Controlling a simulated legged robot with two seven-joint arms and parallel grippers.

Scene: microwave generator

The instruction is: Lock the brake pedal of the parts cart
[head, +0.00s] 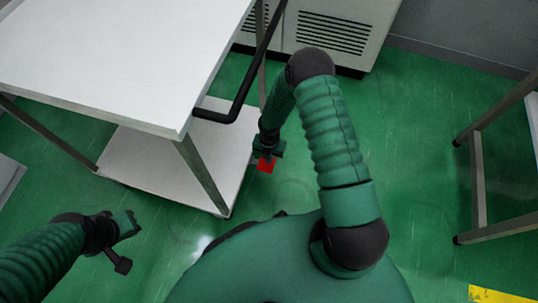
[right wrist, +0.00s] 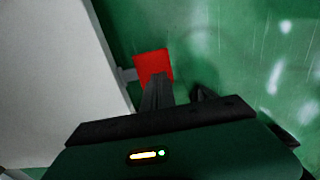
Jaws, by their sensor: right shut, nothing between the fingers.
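The brake pedal (head: 265,165) is a small red plate low at the right edge of the parts cart (head: 108,58). In the right wrist view the red pedal (right wrist: 152,64) joins the cart's lower shelf (right wrist: 50,60) by a short grey bracket. My right gripper (head: 266,153) is shut and empty, directly over the pedal. Its fingertips (right wrist: 157,78) overlap the pedal's near part in the right wrist view; I cannot tell whether they touch it. My left gripper (head: 128,246) is open and empty above the floor, at the lower left, well away from the pedal.
The cart's black handle (head: 234,106) and grey leg (head: 203,175) stand close to my right arm. A light cabinet with vents (head: 332,33) is behind. A metal frame (head: 480,185) stands at the right. Green floor between is clear.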

